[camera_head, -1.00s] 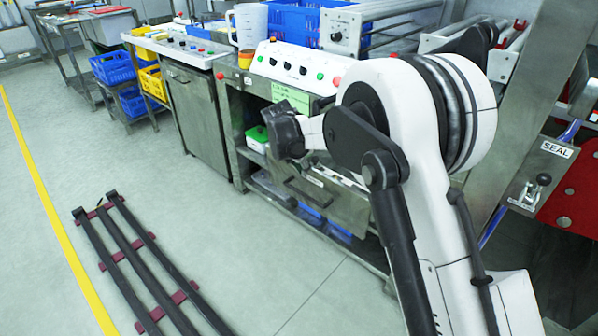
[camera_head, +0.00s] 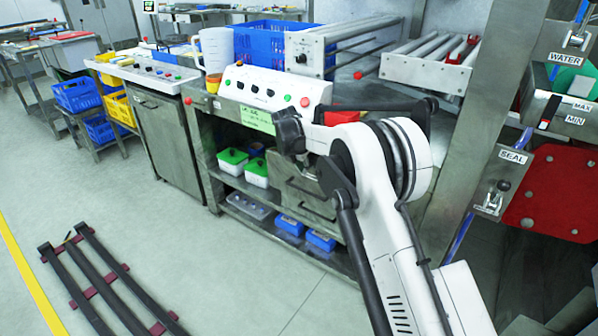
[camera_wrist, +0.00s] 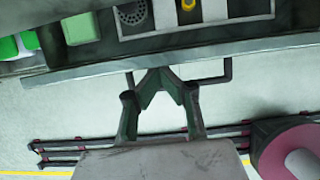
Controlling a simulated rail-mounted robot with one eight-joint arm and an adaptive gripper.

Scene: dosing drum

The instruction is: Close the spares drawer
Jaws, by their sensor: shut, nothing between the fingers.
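The spares drawer (camera_wrist: 105,67) spans the top of the wrist view, with its inside visible, so it stands open by some amount. It holds a perforated disc, a yellow ring and pale parts in a dark insert. Its bar handle (camera_wrist: 228,72) sticks out below the front edge. My gripper (camera_wrist: 160,82) is shut and empty, with its fingertips at the drawer front between the handle's ends; I cannot tell whether they touch. In the head view, drawer fronts (camera_head: 305,205) show under the bench, partly hidden by my arm. My fingers are hidden there.
Green-lidded tubs (camera_head: 232,160) and blue bins (camera_head: 289,224) sit on shelves beside and below the drawers. A control box (camera_head: 270,88) is on the bench. Black rails (camera_head: 95,275) lie on the floor. A pink round thing (camera_wrist: 290,148) is at the wrist view's lower right.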

